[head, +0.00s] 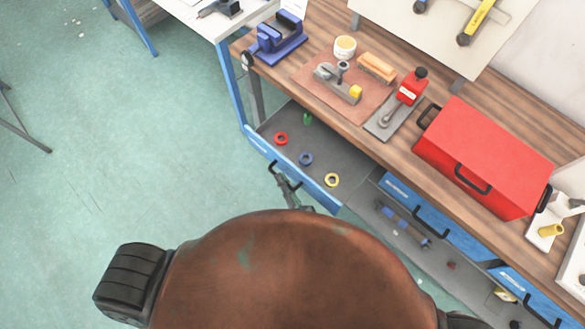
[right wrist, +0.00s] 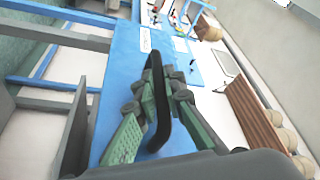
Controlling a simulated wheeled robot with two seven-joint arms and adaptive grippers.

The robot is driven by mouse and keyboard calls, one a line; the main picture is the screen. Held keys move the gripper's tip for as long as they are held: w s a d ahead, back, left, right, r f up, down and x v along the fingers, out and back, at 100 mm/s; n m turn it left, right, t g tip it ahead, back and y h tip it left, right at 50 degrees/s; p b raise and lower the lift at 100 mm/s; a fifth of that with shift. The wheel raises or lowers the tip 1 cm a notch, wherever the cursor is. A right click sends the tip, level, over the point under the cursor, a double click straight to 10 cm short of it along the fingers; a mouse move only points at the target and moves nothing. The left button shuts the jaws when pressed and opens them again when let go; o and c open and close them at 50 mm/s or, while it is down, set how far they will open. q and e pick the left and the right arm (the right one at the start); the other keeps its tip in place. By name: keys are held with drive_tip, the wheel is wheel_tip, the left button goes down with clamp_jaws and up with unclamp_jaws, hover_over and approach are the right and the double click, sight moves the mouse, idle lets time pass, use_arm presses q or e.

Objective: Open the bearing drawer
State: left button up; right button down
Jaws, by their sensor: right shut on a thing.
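The bearing drawer (head: 345,170) is pulled out from under the left part of the workbench in the head view. Its grey inside shows a red ring (head: 281,138), a blue ring (head: 306,158), a yellow ring (head: 332,180) and a small green piece (head: 307,119). My right gripper (head: 284,180) is at the drawer's blue front. In the right wrist view my right gripper (right wrist: 166,88) is shut on the black handle (right wrist: 157,120), with green fingers on both sides of it. The blue drawer front (right wrist: 122,60) lies behind the handle. My left gripper is out of view.
The wooden bench top (head: 330,118) holds a blue vise (head: 279,40), a red press (head: 411,88) and a red toolbox (head: 485,150). Another blue drawer front (head: 400,190) lies to the right, above an open shelf with tools.

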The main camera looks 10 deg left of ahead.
drive_tip(key=shift+s+a+f, duration=0.1)
drive_tip(key=shift+s+a, duration=0.15)
drive_tip(key=shift+s, duration=0.25)
drive_tip(key=shift+s+a+f, duration=0.1)
drive_tip(key=shift+s+a, duration=0.15)
drive_tip(key=shift+s, duration=0.25)
drive_tip(key=c, duration=2)
unclamp_jaws()
drive_tip(key=shift+r, duration=0.15)
